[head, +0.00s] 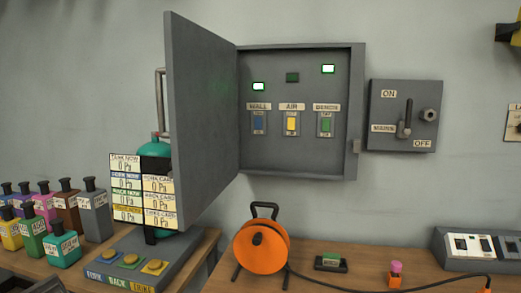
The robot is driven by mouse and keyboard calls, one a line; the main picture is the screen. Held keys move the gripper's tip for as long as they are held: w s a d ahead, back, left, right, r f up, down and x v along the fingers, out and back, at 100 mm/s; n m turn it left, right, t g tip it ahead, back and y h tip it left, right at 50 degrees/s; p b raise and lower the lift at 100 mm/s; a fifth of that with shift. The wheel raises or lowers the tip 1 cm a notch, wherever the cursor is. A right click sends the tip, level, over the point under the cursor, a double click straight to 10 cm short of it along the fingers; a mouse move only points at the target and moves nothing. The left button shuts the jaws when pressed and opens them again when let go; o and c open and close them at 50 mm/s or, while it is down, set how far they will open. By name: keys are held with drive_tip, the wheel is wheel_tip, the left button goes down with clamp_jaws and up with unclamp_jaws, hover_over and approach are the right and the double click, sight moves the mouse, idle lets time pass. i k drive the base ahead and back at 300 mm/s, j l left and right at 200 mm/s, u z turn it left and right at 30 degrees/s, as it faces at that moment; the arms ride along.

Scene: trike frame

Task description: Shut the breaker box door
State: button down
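The grey breaker box (349,110) is mounted on the wall in the middle of the head view. Its door (200,110) stands wide open, hinged on the box's left side and swung out toward me. Inside the box are three labelled switches: a blue one marked WALL (259,123), a yellow one marked AIR (292,123) and a green one marked BENCH (326,123). Lamps sit above them; the left and right ones are bright, and the middle one is dark green. A small latch piece shows on the box's right edge. My gripper is not in view.
A grey isolator switch (403,115) is right of the box. Below stand an orange cable reel (261,247) and a workbench (375,275). Labelled pressure displays (127,188) and a button panel (140,262) are under the door. Several coloured bottles (95,210) stand at left.

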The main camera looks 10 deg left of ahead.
sight(200, 69)
drive_tip(key=j+z, duration=0.5)
drive_tip(key=j, duration=2.2)
drive_tip(key=i+j, duration=0.05)
